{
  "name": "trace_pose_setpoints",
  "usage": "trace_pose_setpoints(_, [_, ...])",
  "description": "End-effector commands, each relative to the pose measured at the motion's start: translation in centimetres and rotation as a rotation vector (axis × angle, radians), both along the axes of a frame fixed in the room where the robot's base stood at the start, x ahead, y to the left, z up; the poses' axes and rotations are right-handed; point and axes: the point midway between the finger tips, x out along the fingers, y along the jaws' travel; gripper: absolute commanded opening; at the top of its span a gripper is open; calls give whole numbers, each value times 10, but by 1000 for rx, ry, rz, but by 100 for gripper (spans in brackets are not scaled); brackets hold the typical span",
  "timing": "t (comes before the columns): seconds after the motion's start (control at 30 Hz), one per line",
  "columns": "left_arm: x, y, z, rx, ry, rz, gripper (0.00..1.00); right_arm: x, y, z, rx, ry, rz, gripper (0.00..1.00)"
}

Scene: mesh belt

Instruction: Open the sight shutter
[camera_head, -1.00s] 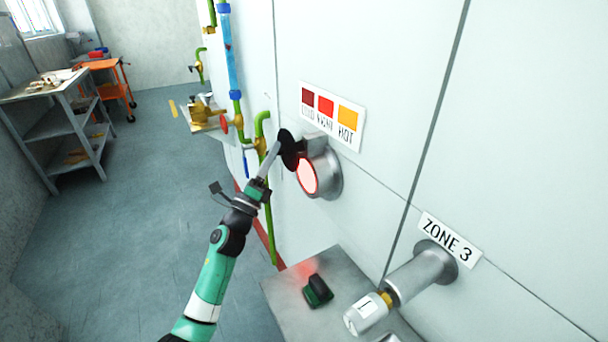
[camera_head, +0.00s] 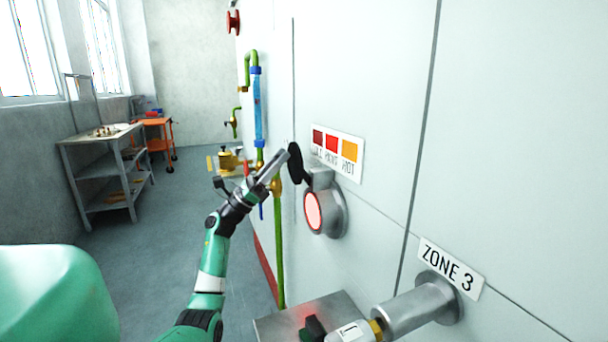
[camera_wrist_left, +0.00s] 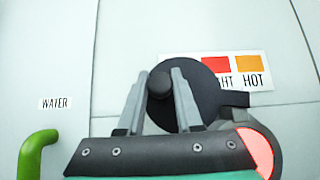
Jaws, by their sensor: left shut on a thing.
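The sight shutter is a black disc (camera_head: 296,163) on a short arm, swung up to the upper left of the round sight port (camera_head: 314,212). The port's glowing pink-red face is uncovered, in a grey metal housing on the wall. My left gripper (camera_head: 284,155) is at the disc. In the left wrist view, its two grey fingers (camera_wrist_left: 160,86) are closed on the round black knob (camera_wrist_left: 159,82) at the front of the disc (camera_wrist_left: 206,88). The glowing face shows partly at the lower right there. My right gripper is not in view.
A colour label (camera_head: 338,152) is on the wall above the port. A ZONE 3 tube (camera_head: 418,306) juts out at the lower right, above a metal shelf (camera_head: 275,325). Green pipes (camera_head: 279,250) run down the wall to the left of the port.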

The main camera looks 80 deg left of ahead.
Motion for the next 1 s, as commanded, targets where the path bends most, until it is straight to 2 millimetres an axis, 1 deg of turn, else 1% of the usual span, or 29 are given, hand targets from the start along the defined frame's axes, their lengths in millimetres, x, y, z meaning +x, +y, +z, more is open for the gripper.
trace_pose_setpoints(0.17, [-8, 1, 3, 21, 5, 9, 0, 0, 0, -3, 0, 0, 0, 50])
trace_pose_setpoints(0.5, [-8, 1, 4, 22, 4, 10, 0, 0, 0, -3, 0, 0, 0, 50])
trace_pose_setpoints(0.53, [-8, 1, 4, 22, 4, 10, 38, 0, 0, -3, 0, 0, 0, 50])
trace_pose_setpoints(0.67, [-8, 2, 4, 22, 4, 11, 61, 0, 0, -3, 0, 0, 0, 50])
trace_pose_setpoints(0.7, [-8, 2, 4, 22, 4, 11, 64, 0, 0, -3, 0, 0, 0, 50])
trace_pose_setpoints(1.0, [-10, 2, 2, 20, 5, 12, 64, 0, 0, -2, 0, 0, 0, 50])
